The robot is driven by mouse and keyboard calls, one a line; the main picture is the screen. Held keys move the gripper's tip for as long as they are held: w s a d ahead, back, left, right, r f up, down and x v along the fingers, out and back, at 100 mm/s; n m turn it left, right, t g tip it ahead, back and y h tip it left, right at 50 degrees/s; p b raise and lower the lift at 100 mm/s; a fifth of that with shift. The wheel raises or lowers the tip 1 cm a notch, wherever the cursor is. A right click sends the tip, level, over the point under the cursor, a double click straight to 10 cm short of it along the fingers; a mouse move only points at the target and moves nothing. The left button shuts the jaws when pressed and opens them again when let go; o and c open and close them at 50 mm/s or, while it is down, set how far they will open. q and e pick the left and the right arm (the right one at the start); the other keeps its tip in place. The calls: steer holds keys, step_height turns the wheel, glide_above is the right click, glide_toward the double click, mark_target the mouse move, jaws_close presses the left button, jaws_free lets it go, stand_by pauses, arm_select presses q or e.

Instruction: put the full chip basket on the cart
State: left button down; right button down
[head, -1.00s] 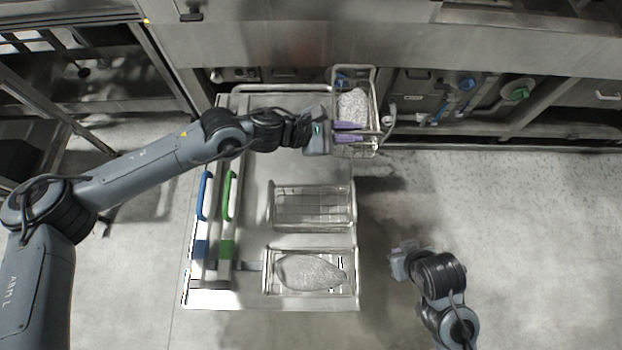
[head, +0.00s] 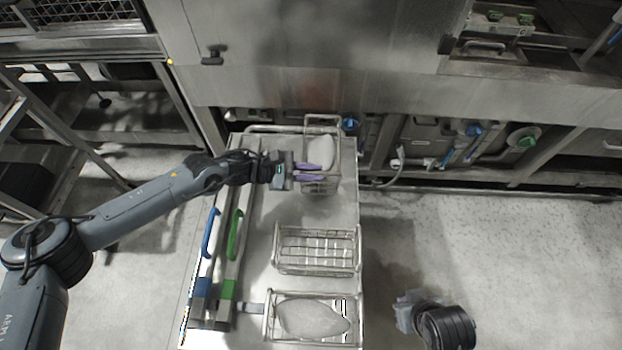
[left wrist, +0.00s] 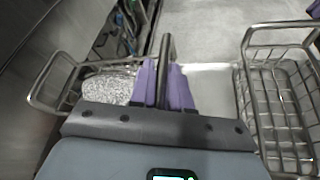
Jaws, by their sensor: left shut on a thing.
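The full chip basket (head: 335,170), a wire basket with a pale heap inside, is over the far right end of the steel cart (head: 258,240). I cannot tell whether its bottom touches the cart top. My left gripper (head: 308,172) has its purple fingers shut on the basket's bar. In the left wrist view, the fingers (left wrist: 165,84) close around a dark bar, with the silvery heap (left wrist: 110,86) left of them; they hide part of the basket. My right gripper (head: 405,310) is blurred beside the cart, and its jaws cannot be made out.
An empty wire basket (head: 318,268) stands mid-cart, and another basket (head: 268,318) with a pale heap is at the near end. A blue-handled tool (head: 210,232) and a green-handled tool (head: 236,235) lie along the left side. The washer (head: 320,90) stands behind the cart.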

arm_select(q)
steer(key=shift+f, duration=1.85)
steer(key=c, duration=1.1)
jaws_free()
steer(key=shift+a, duration=0.1)
steer(key=v, duration=1.1)
steer(key=shift+a+r, duration=0.15)
steer(key=shift+a, duration=0.25)
steer(key=shift+d, duration=0.1)
